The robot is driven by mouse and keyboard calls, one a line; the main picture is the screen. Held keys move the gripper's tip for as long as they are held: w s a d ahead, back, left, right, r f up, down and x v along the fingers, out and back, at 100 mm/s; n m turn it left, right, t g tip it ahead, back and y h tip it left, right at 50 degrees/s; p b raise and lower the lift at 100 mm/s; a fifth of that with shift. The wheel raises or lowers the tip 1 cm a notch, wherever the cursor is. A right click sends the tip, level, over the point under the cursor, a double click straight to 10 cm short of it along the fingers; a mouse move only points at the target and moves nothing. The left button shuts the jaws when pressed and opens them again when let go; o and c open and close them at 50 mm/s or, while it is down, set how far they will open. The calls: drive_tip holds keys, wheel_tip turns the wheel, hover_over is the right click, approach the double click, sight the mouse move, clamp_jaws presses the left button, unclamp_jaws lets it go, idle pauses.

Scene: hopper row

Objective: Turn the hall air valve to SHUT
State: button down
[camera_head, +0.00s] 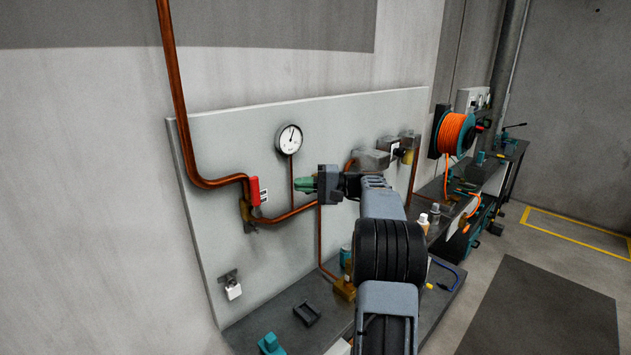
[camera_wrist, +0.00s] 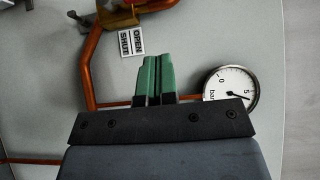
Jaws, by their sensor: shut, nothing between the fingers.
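The hall air valve is a brass body (camera_head: 248,214) on a copper pipe, with a red lever (camera_head: 254,191) that stands upright in the head view. A small OPEN/SHUT label (camera_head: 264,196) is beside it. In the wrist view the brass body (camera_wrist: 118,17) is at the top edge, with the label (camera_wrist: 131,41) below it; the lever is mostly out of that view. My gripper (camera_head: 298,184) has green fingers pressed together with nothing between them. It is to the right of the lever, apart from it. The fingers also show in the wrist view (camera_wrist: 158,62).
A round pressure gauge (camera_head: 289,139) is on the panel (camera_head: 225,140) above my gripper. Copper pipes (camera_head: 295,214) run close to my fingers. A padlock (camera_head: 233,291) hangs lower left. The bench below holds small items, including a black tray (camera_head: 307,313).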

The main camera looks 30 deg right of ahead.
sight(255, 197)
drive_tip(key=w+a+p, duration=0.2)
drive_tip(key=a, duration=0.6)
drive_tip(key=shift+w, duration=0.2)
drive_tip(key=shift+a, duration=0.1)
